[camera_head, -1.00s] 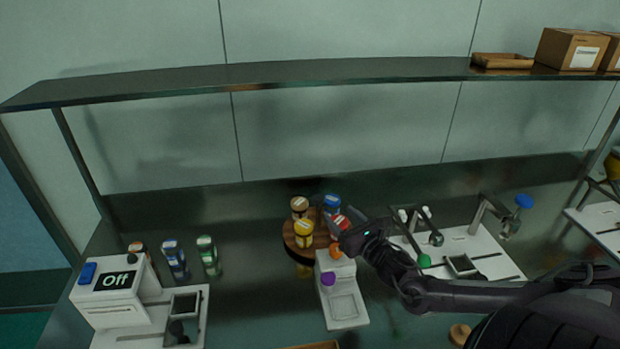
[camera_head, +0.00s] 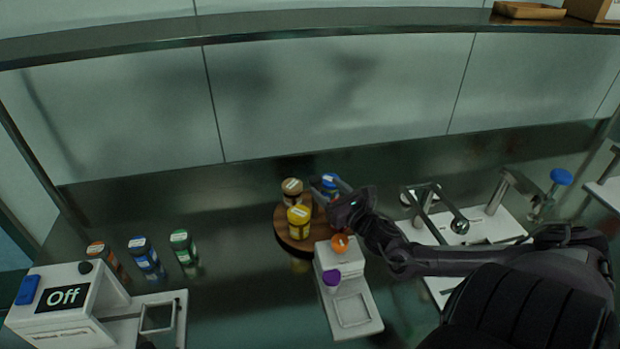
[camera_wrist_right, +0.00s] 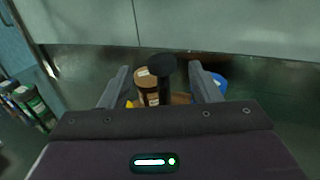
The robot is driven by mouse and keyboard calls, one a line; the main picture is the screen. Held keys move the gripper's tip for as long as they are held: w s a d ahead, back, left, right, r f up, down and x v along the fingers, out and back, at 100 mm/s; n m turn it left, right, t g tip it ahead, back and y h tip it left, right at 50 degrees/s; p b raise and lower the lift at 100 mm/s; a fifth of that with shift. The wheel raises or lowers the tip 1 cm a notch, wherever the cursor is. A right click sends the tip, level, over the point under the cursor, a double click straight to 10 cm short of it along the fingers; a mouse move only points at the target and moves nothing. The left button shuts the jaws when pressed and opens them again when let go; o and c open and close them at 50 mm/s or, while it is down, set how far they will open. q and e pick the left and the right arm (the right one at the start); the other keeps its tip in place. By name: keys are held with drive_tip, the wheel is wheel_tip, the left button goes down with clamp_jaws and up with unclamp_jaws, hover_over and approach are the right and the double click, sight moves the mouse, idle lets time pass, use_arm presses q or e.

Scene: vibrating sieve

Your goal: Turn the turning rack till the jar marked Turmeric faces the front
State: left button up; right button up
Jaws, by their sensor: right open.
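The turning rack (camera_head: 287,234) is a round wooden disc on the bench, left of my right arm. It carries a brown jar (camera_head: 291,190), a yellow jar (camera_head: 299,223) and a blue jar (camera_head: 329,182). The jar labels are too small to read, so I cannot tell which is Turmeric. My right gripper (camera_head: 326,187) is open over the rack's right side. In the right wrist view, a dark round-topped post (camera_wrist_right: 162,68) and the brown jar (camera_wrist_right: 146,85) appear between its fingers. The gripper hides part of the rack. My left gripper is out of view.
A white stand (camera_head: 352,305) with orange and purple knobs stands close in front of the rack. A white device marked Off (camera_head: 65,297) and several jars are at left. Metal fixtures (camera_head: 455,225) stand at right. A shelf (camera_head: 300,30) runs above the bench.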

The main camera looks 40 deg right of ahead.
drive_tip(key=shift+w+d+f, duration=0.2)
drive_tip(key=shift+w+f, duration=0.05)
drive_tip(key=shift+w, duration=0.25)
drive_tip(key=shift+w+d, duration=0.15)
drive_tip(key=shift+w, duration=1.6)
drive_tip(key=shift+w+d, duration=0.15)
drive_tip(key=shift+w, duration=1.6)
drive_tip(key=shift+c, duration=0.5)
clamp_jaws()
